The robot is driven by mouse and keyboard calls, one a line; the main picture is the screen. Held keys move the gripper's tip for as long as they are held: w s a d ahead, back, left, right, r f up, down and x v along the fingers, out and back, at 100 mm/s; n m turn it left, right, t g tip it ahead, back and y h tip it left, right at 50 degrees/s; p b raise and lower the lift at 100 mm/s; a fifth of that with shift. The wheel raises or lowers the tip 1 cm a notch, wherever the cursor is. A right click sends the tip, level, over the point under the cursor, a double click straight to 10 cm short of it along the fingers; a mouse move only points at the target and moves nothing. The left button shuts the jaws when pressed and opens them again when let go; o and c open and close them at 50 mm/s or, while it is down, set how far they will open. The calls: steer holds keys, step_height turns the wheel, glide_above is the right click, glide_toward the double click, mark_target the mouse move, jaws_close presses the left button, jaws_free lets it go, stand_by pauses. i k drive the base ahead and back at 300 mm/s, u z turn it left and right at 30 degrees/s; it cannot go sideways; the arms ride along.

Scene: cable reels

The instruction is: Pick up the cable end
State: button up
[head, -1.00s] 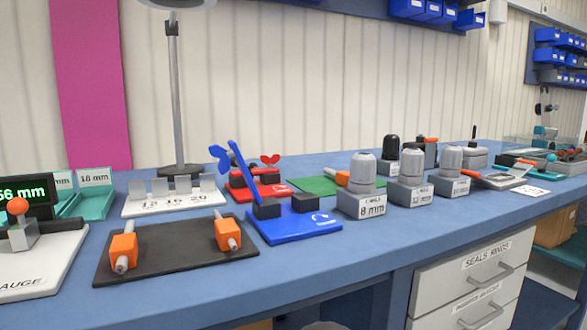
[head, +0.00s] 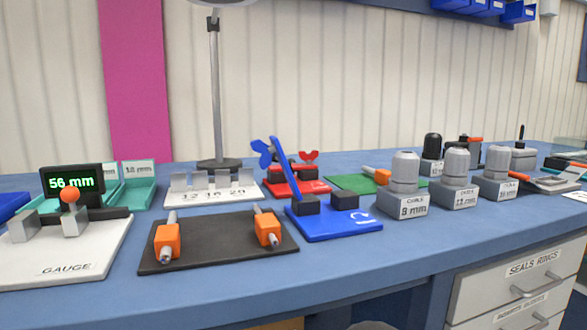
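Two orange blocks with grey rod-like pieces through them lie on a black mat (head: 215,255) on the blue bench. The left one (head: 168,241) and the right one (head: 267,229) are apart, with grey tips toward the front. A third orange piece with a grey tip (head: 376,175) lies on a green mat (head: 345,183) farther back. I cannot tell which of these is the cable end. My gripper is not in view.
A gauge (head: 65,262) reading 56 mm stands at left. Several grey weighted blocks (head: 403,205) line the right. The bench's front strip is clear.

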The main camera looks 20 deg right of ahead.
mark_target(383, 177)
steer(key=u, duration=1.85)
steer(key=k, duration=1.55)
steer(key=z, duration=1.3)
